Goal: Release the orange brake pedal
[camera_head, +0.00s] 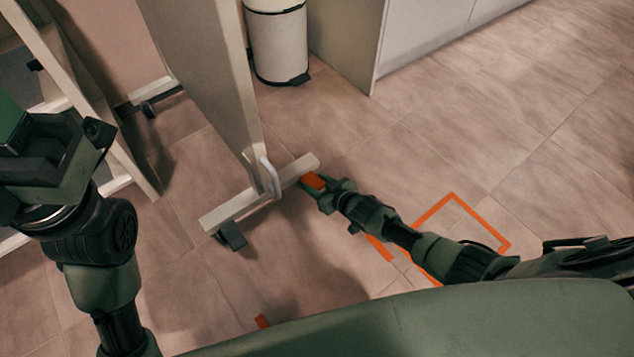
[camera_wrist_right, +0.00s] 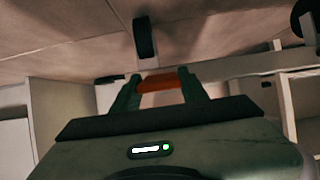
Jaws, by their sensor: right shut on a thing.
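The orange brake pedal (camera_head: 314,180) is at the right end of the pale foot bar (camera_head: 235,209) of a wheeled upright panel (camera_head: 205,80). My right gripper (camera_head: 318,187) reaches in low from the right and is shut on the pedal. In the right wrist view the orange pedal (camera_wrist_right: 161,85) lies between the two green fingers of my right gripper (camera_wrist_right: 158,80). The fingers partly cover its ends. My left gripper (camera_head: 45,150) is raised at the left edge, far from the pedal; its fingertips do not show clearly.
A dark caster (camera_head: 231,236) is under the near end of the foot bar. A white bin (camera_head: 277,42) and a cabinet (camera_head: 345,40) stand behind. Another pale wheeled frame (camera_head: 95,110) stands at the left. Orange floor markings (camera_head: 435,209) lie near my right arm. Floor at the right is clear.

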